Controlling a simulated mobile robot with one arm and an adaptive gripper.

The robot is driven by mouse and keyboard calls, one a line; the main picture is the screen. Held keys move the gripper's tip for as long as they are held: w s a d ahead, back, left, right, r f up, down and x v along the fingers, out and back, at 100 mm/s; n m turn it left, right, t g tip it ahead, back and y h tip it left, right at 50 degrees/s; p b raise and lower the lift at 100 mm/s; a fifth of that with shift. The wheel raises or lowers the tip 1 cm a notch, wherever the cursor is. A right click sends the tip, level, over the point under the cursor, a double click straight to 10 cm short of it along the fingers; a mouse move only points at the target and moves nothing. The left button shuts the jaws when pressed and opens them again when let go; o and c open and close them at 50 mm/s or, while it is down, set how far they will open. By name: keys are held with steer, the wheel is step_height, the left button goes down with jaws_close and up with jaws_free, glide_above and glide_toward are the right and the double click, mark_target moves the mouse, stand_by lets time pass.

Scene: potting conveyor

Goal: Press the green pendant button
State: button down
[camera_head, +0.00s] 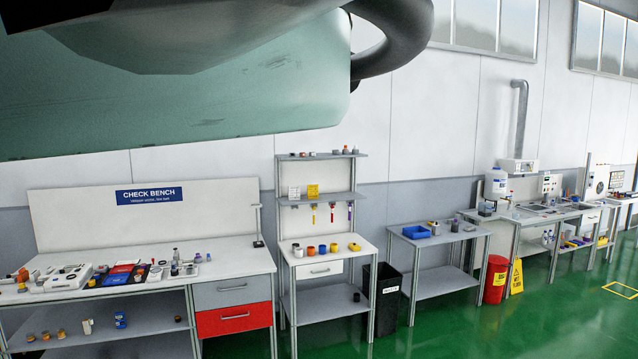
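I cannot make out a green pendant button in the head camera view. A large pale green body (200,90) with a dark underside fills the upper left, close to the camera. A thick dark curved tube (395,40) hangs at its right end. I cannot tell what this body is, and it hides part of the wall behind it. My gripper is not in view.
A check bench (240,262) with tools and a red drawer stands at left. Right of it are a shelf rack (335,307), a black bin (388,300), a low table (440,283), a red bin (495,280) and a yellow floor sign (517,277). Green floor (560,325) is clear at lower right.

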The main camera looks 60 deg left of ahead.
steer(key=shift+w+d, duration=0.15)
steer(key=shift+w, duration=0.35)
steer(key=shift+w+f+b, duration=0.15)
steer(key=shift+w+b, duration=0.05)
steer(key=shift+b, duration=0.65)
stand_by(0.6)
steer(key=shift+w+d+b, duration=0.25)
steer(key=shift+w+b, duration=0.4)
steer(key=shift+b, duration=0.65)
stand_by(0.9)
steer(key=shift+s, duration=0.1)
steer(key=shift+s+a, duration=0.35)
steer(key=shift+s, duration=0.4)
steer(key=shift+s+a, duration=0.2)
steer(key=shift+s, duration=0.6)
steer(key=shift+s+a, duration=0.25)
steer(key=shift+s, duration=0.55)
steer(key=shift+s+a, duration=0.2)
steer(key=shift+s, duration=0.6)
